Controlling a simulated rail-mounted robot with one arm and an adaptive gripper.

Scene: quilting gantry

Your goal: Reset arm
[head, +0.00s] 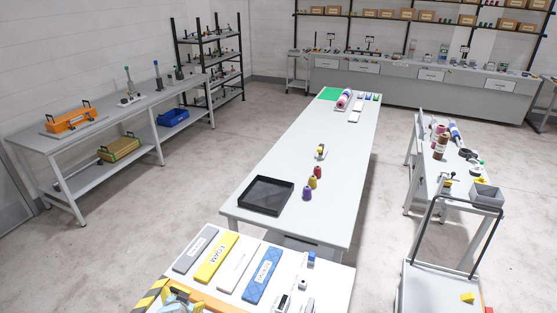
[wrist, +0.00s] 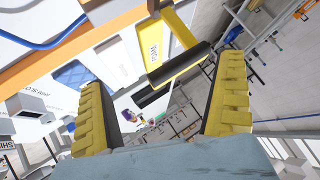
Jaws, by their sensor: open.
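My gripper (head: 180,302) shows at the bottom edge of the head view, by the near-left corner of the white near table (head: 320,277). The wrist picture is steeply tilted. Beyond the fingers it shows the yellow FOAM strip (wrist: 153,50) and the blue quilted strip (wrist: 70,75). The rest of my arm is mostly out of view.
The near table holds a grey strip (head: 195,250), yellow FOAM strip (head: 217,257), white strip (head: 238,268) and blue quilted strip (head: 262,274). Behind, a long table (head: 330,165) carries a black tray (head: 265,195) and thread spools (head: 312,184). A cart (head: 440,285) stands right. Floor is open left.

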